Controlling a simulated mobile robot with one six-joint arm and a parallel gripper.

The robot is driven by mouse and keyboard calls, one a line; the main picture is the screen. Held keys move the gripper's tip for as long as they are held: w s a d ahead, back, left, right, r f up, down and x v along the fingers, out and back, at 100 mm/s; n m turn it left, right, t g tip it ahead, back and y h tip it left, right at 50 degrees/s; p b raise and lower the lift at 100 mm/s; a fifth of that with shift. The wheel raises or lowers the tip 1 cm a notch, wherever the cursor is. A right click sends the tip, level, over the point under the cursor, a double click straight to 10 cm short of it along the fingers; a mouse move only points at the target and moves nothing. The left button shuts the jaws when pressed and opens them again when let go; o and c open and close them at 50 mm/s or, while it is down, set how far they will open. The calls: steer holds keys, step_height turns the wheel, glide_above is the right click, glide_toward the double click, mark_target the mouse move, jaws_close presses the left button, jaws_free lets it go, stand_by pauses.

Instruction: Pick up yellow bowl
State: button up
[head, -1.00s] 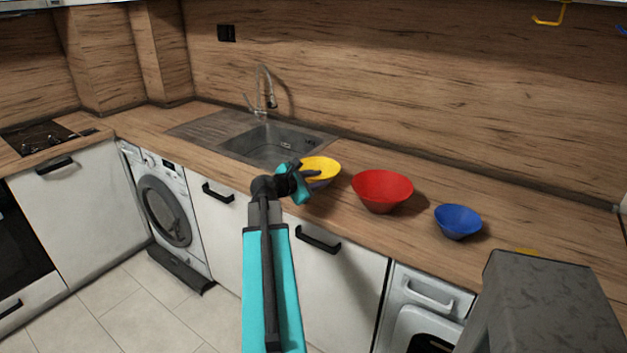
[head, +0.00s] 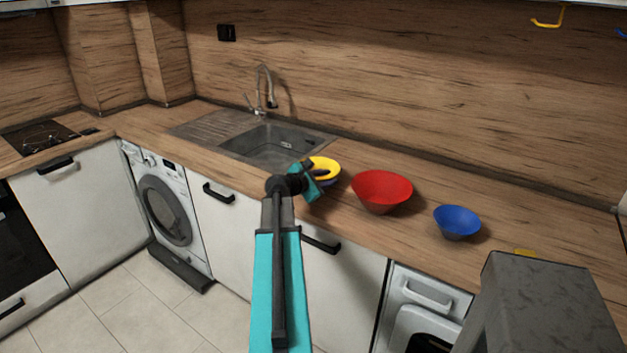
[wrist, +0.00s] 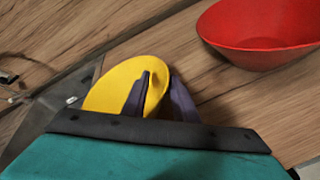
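The yellow bowl (head: 327,163) is on the wooden counter, just right of the sink and partly hidden by my gripper. In the wrist view, the dark purple fingers of my gripper (wrist: 160,88) stand apart. The left finger overlaps the inside of the yellow bowl (wrist: 112,88), and the right finger is just outside its right edge. The bowl's rim lies between them, with no clear sign of a squeeze. The bowl's lower part is hidden.
A red bowl (head: 382,190) stands close by on the right; it also shows in the wrist view (wrist: 265,30). A blue bowl (head: 457,221) is farther right. The sink (head: 270,145) lies to the left. Bare counter lies behind the bowls.

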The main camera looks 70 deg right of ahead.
steer(key=shift+d, duration=0.1)
stand_by(0.5)
jaws_close()
